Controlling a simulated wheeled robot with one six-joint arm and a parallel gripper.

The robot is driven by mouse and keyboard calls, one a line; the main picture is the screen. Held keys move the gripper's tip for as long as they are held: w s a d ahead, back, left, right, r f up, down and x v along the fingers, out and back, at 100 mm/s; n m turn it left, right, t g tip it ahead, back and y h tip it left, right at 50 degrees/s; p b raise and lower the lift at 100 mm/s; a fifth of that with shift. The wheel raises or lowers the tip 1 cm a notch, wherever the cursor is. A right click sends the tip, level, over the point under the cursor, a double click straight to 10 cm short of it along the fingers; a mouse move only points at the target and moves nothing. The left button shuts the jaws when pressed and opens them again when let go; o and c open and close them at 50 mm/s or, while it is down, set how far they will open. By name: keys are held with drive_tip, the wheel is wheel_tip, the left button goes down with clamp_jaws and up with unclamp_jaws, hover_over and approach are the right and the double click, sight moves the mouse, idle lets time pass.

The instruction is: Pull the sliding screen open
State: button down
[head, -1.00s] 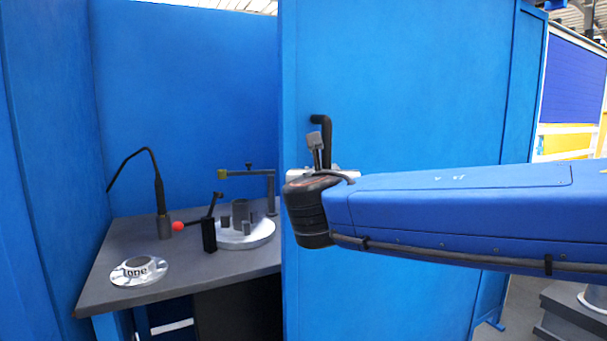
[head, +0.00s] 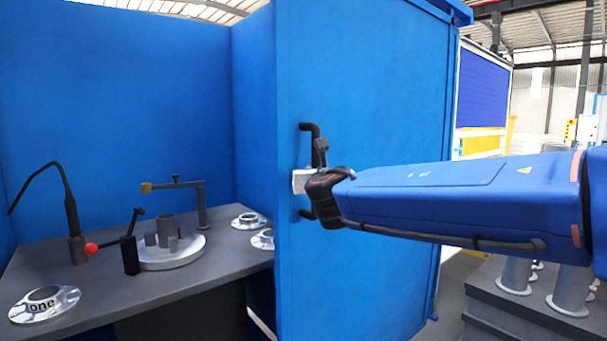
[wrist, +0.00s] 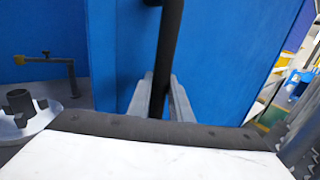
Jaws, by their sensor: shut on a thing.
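The sliding screen (head: 375,110) is a tall blue panel right of centre in the head view. It also fills the middle of the wrist view (wrist: 220,50). Its black bar handle (head: 308,129) stands upright near the panel's left edge. My gripper (head: 312,170) is at the handle, with the arm coming in from the right. In the wrist view my grey fingers (wrist: 162,97) stand on both sides of the black handle bar (wrist: 168,45), shut on it. The handle's middle is hidden behind the gripper in the head view. The booth is open left of the screen.
Inside the booth a grey table (head: 190,288) carries a flanged part marked "one" (head: 44,304), a round fixture (head: 172,252), a torch-like tool (head: 72,220) and two more flanged parts. Grey cylinders (head: 517,275) stand on a dark block at the right.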

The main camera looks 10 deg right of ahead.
drive_tip(key=shift+w+d, duration=0.3)
drive_tip(key=shift+d, duration=0.25)
drive_tip(key=c, duration=1.6)
unclamp_jaws()
drive_tip(key=s, duration=1.7)
drive_tip(key=shift+s+a, duration=0.2)
drive_tip(key=shift+a, duration=0.15)
drive_tip(key=shift+d, duration=0.1)
